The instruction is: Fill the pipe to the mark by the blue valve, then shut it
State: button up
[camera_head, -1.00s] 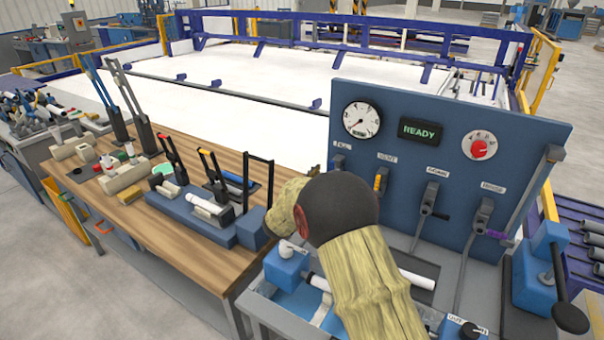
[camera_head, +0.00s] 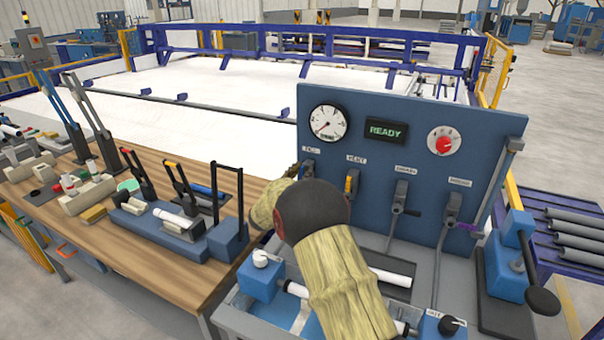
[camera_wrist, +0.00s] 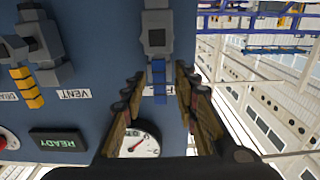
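The blue valve handle (camera_wrist: 160,88) hangs from a grey valve body (camera_wrist: 157,38) in the wrist view, which is upside down. My gripper (camera_wrist: 159,78) is open, with one finger on each side of this handle; I cannot tell whether they touch it. In the head view my arm hides the gripper and most of the leftmost valve (camera_head: 308,167). The white pipe (camera_head: 298,289) lies in a blue fixture (camera_head: 260,277), partly behind my arm. I cannot make out a mark. The round gauge (camera_head: 327,122) has its needle at lower left.
The blue panel (camera_head: 480,140) carries a lit READY display (camera_head: 386,130), a red knob (camera_head: 443,144), the yellow-handled vent valve (camera_head: 351,185) and two grey levers. A blue lever press (camera_head: 510,260) stands right. A wooden bench (camera_head: 150,255) with tools is left.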

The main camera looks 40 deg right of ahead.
jog(key=shift+c, duration=1.1)
grip_shut()
